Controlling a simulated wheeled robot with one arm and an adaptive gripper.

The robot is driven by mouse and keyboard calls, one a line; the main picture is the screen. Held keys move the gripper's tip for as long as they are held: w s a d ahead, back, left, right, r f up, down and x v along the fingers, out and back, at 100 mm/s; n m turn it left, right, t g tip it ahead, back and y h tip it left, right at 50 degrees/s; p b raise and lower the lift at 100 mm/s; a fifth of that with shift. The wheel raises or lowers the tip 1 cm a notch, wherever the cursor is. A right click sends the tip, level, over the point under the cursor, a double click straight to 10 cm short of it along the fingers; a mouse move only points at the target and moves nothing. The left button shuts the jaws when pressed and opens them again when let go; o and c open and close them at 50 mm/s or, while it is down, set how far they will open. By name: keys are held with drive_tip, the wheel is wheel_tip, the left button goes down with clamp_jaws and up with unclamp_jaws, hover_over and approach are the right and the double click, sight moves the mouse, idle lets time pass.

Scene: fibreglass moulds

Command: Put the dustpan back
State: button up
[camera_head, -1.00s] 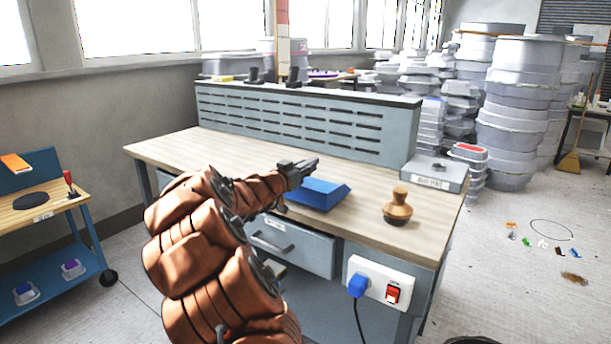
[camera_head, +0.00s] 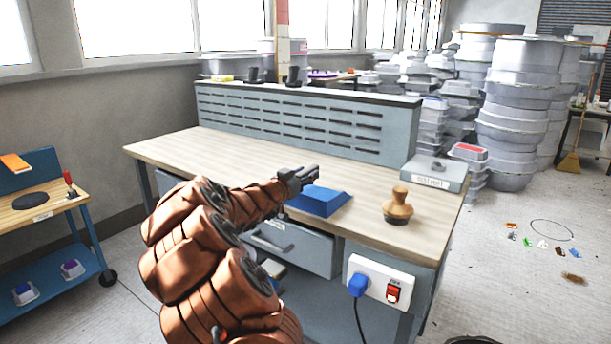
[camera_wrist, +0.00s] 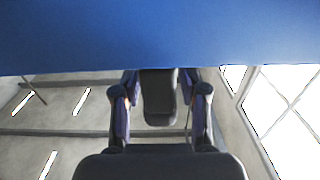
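The blue dustpan (camera_head: 322,203) shows at the front middle of the workbench top, just right of and below my gripper (camera_head: 303,176). In the wrist view the underside or face of the blue pan (camera_wrist: 160,35) fills the top of the picture. A dark handle-like piece (camera_wrist: 158,100) runs down from it between the two fingers of my gripper (camera_wrist: 160,88), which look closed around it. In the head view my gripper and arm hide the handle. I cannot tell whether the pan touches the bench top.
The workbench (camera_head: 165,146) carries a wooden knobbed tool (camera_head: 397,207) and a grey labelled box (camera_head: 435,174) at right. A slotted panel (camera_head: 300,122) bounds its back. A blue cart (camera_head: 60,212) stands left. A broom (camera_head: 570,162) leans at far right. Scraps lie on the floor.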

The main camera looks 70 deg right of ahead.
drive_tip(key=shift+o, duration=0.3)
drive_tip(key=shift+r, duration=0.1)
drive_tip(key=shift+w+a, duration=0.1)
drive_tip(key=shift+a, duration=0.05)
drive_tip(key=v, duration=1.1)
drive_tip(key=shift+a, duration=0.35)
drive_tip(key=shift+r, duration=0.1)
